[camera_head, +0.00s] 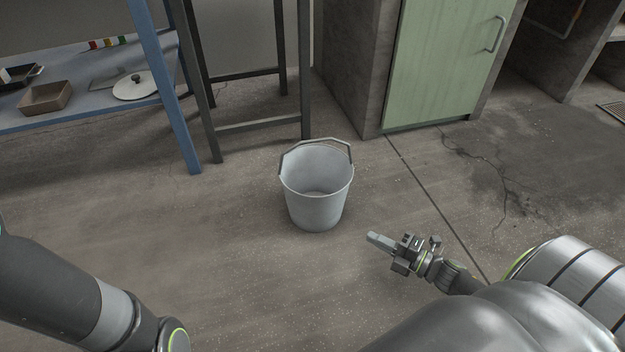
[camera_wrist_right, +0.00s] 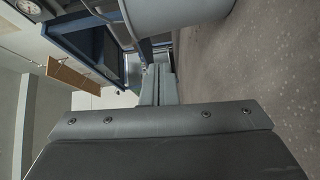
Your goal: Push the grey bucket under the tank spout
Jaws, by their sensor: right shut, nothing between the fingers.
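The grey bucket (camera_head: 318,208) stands upright and looks empty on the concrete floor, in the middle of the head view, its handle resting up at the far rim. My right gripper (camera_head: 374,239) is shut and empty, low beside the bucket at its near right, with a small gap between them. In the right wrist view the shut fingers (camera_wrist_right: 158,84) point forward, and part of the bucket wall (camera_wrist_right: 180,12) shows at the top. The tank and its spout are not clearly seen. Of my left arm only links show at the lower left; its gripper is out of view.
A dark metal stand (camera_head: 258,126) has its legs on the floor just behind the bucket. A blue shelf (camera_head: 90,108) with trays and a lid is at the left. A green cabinet door (camera_head: 445,60) is at the back right. Floor around the bucket is clear.

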